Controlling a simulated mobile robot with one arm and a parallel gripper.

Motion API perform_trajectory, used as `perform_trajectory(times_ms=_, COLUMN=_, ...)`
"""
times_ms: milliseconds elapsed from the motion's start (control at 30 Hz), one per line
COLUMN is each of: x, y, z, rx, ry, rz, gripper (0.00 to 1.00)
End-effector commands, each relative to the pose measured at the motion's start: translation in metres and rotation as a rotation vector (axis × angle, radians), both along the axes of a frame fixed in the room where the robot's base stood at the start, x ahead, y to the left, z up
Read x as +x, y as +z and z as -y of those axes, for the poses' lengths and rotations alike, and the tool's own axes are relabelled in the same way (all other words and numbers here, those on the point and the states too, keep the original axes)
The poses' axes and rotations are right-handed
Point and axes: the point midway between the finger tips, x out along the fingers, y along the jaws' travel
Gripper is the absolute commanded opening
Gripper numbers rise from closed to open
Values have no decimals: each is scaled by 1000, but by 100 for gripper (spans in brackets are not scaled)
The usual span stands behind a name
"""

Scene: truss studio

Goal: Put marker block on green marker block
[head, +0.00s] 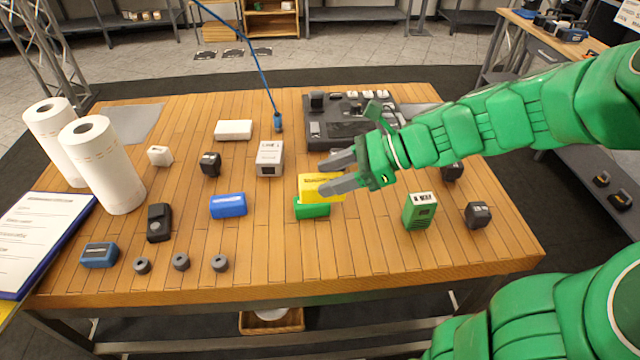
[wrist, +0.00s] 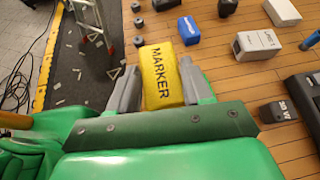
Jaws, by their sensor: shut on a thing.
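The yellow marker block (head: 318,185) is between the grey fingers of my gripper (head: 338,176), which are shut on it. In the head view it is directly above the green block (head: 312,210), seeming to rest on it or hover just over it; I cannot tell which. In the wrist view the yellow block (wrist: 162,76) shows the word MARKER, with my gripper's fingers (wrist: 160,88) on both sides. The green block is hidden in the wrist view.
A blue block (head: 228,205) lies left of the green block. A grey-white box (head: 269,158) stands behind, and a green-and-white box (head: 420,211) stands to the right. A dark tray (head: 325,130) is at the back. Wood between the blocks and the front edge is mostly clear.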

Motion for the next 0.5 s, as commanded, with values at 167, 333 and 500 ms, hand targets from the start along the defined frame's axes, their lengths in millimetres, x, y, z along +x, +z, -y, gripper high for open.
perform_trajectory(times_ms=167, x=23, y=-10, z=-5, rx=2, ry=3, rz=-1, gripper=0)
perform_trajectory(times_ms=333, x=42, y=-24, z=-8, rx=2, ry=2, rz=-5, gripper=0)
perform_trajectory(times_ms=500, x=56, y=-41, z=-11, rx=0, ry=2, rz=-3, gripper=0)
